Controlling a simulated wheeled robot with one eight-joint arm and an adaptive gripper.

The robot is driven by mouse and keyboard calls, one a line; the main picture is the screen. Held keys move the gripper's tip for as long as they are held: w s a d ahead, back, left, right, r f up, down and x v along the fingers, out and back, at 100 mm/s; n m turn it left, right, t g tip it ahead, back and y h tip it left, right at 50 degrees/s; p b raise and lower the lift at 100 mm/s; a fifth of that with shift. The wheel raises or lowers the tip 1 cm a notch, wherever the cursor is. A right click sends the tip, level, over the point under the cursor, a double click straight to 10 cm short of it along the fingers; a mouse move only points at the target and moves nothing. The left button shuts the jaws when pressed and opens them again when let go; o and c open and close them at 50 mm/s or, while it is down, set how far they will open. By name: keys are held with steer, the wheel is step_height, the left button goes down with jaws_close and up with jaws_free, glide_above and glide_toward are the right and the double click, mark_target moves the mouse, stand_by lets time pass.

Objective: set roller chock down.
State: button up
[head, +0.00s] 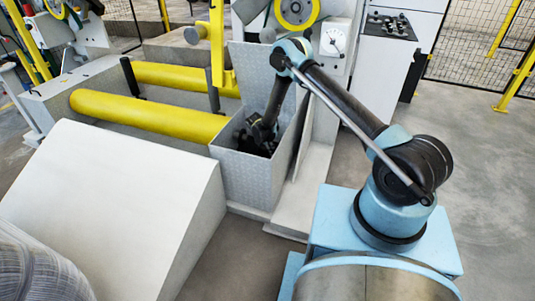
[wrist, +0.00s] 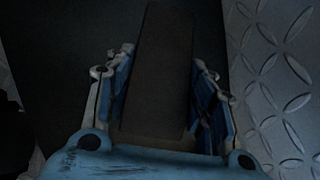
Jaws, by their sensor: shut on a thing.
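The roller chock (wrist: 162,60) is a long dark block in the wrist view, between the two blue-padded fingers of my gripper (wrist: 160,92). My gripper is shut on it. In the head view, my gripper (head: 262,138) reaches down into an open-topped diamond-plate metal bin (head: 240,178), below the rim. The chock cannot be made out in the dark interior in the head view. In the wrist view, the bin's patterned wall (wrist: 280,75) stands close to the right of the fingers. Whether the chock touches the bin's bottom cannot be told.
Yellow rollers (head: 148,115) lie in a grey frame left of the bin. A large pale sloped block (head: 110,205) stands in front of them. A pale post with a dial (head: 334,42) rises behind the bin. Open floor (head: 470,150) lies to the right.

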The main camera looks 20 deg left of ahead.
steer(key=shift+f, duration=1.25)
steer(key=o, duration=1.3)
steer(key=shift+f, duration=0.1)
steer(key=shift+o, duration=0.2)
steer(key=v, duration=1.2)
